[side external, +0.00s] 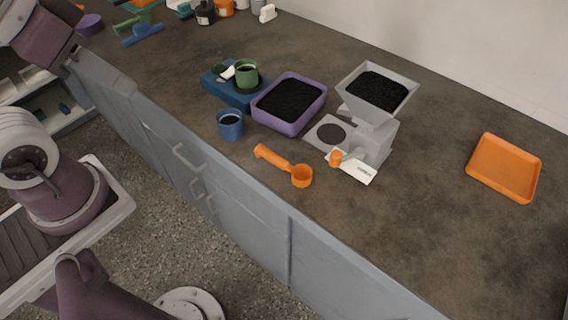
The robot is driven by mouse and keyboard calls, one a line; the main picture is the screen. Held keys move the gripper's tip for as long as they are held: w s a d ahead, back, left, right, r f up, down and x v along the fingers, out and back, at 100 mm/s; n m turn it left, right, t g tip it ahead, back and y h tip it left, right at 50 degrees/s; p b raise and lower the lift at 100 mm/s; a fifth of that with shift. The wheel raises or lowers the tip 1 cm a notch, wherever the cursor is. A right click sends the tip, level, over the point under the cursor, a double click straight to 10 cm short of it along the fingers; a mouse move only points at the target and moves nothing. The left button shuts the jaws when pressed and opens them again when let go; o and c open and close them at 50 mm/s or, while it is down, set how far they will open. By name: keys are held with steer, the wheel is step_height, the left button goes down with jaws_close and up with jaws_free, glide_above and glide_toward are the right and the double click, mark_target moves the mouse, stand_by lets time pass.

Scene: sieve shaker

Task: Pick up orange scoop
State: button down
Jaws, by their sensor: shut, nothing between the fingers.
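The orange scoop (284,166) lies on the dark countertop near its front edge. Its handle points to the upper left and its round cup is at the lower right. My gripper (69,64) is at the upper left of the side external view, beside the counter's left front edge. It is shut and empty, far to the left of the scoop and not touching it.
Behind the scoop stand a blue cup (230,124), a purple tub (290,104) of black grains and a grey hopper machine (372,140) with a white card (356,172). An orange tray (504,167) lies at the right. Counter left of the blue cup is clear.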

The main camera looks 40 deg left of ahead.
steer(key=c, duration=1.2)
jaws_free()
steer(key=shift+o, duration=0.2)
steer(key=m+g, duration=0.6)
steer(key=m, duration=1.2)
glide_above(283, 161)
step_height(283, 161, down, 19)
steer(key=shift+s+f, duration=0.15)
steer(key=shift+f, duration=0.05)
steer(key=f, duration=0.7)
steer(key=shift+w, duration=0.2)
